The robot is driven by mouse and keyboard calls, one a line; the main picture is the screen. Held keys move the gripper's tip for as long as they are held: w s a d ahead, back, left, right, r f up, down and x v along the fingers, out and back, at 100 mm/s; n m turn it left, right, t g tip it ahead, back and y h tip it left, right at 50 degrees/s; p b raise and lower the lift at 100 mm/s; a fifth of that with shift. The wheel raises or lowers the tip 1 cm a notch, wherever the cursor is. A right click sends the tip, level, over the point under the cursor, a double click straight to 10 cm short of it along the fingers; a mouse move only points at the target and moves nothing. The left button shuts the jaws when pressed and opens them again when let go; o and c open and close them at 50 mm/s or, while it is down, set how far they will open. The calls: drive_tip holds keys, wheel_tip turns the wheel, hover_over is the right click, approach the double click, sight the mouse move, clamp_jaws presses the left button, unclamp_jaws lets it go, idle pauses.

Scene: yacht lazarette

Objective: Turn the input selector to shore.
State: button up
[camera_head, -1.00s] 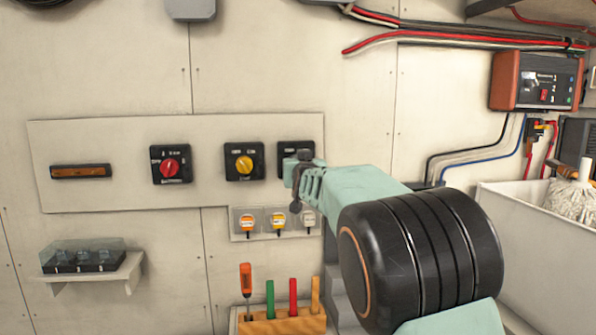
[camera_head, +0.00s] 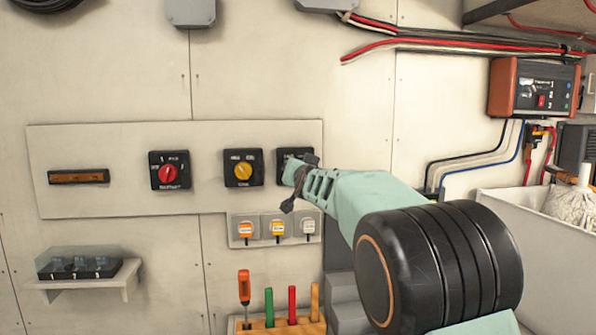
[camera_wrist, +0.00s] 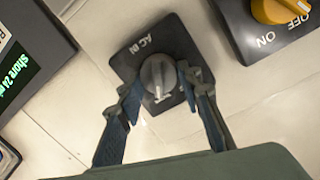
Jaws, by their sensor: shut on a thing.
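The input selector is a grey knob (camera_wrist: 158,76) on a black square plate marked "AC IN" (camera_wrist: 133,52). In the head view, the selector plate (camera_head: 287,154) is at the right end of the white panel, its knob hidden behind my gripper (camera_head: 299,184). In the wrist view, my gripper (camera_wrist: 158,84) has one finger on each side of the knob and is shut on it. A white mark shows on the knob's lower edge. The position labels near the fingers are hidden.
In the wrist view, a display (camera_wrist: 18,80) with green text reading "Shore 24" stands at left.

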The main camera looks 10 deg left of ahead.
drive_tip(key=o, duration=1.2)
drive_tip(key=shift+c, duration=0.2)
drive_tip(key=v, duration=1.2)
